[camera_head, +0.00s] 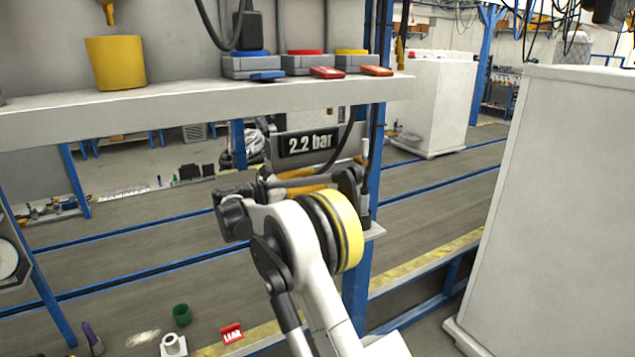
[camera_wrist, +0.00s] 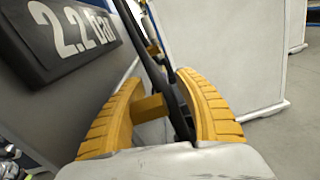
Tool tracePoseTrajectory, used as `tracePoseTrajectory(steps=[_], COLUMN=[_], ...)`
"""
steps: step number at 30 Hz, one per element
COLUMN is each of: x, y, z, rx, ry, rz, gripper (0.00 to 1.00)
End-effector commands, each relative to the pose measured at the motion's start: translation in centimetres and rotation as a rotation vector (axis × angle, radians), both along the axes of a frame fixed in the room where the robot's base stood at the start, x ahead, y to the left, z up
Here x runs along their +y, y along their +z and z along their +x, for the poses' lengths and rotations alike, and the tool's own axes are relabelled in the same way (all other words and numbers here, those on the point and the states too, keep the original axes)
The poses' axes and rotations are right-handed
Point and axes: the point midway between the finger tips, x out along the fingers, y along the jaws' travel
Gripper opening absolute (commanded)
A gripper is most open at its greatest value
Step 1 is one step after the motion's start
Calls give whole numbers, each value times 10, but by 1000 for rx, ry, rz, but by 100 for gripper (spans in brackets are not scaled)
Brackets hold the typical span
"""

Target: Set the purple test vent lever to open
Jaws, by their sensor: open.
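I cannot make out a purple vent lever in either view. A grey panel with a black display reading "2.2 bar" (camera_head: 309,143) stands behind my gripper, and the display shows at the upper left of the wrist view (camera_wrist: 68,32). My gripper (camera_head: 305,181) is just below the display, partly hidden by my own arm. In the wrist view its two yellow fingers (camera_wrist: 160,82) are spread apart. A dark rod or hose (camera_wrist: 170,80) and a small yellow-brown block (camera_wrist: 149,108) show between them. I cannot tell whether the fingers touch either.
A shelf (camera_head: 200,110) above holds a yellow cup (camera_head: 115,62) and several grey boxes with coloured tops. A blue post (camera_head: 374,190) stands right of the gripper. A large white cabinet (camera_head: 550,200) fills the right. A small purple object (camera_head: 92,338) is at lower left.

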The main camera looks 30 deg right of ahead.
Motion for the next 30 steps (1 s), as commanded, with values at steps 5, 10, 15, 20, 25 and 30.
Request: tracePoseTrajectory(steps=[5,10,15,20,25,30], x=[-6,-5,-5,-5,-5,-5], y=[0,0,0,0,0,2], z=[0,0,0,0,0,0], rx=[0,0,0,0,-1,-4], ry=[0,0,0,0,1,0], rz=[0,0,0,-1,-28,-106], gripper=[40,40,0,0,0,0])
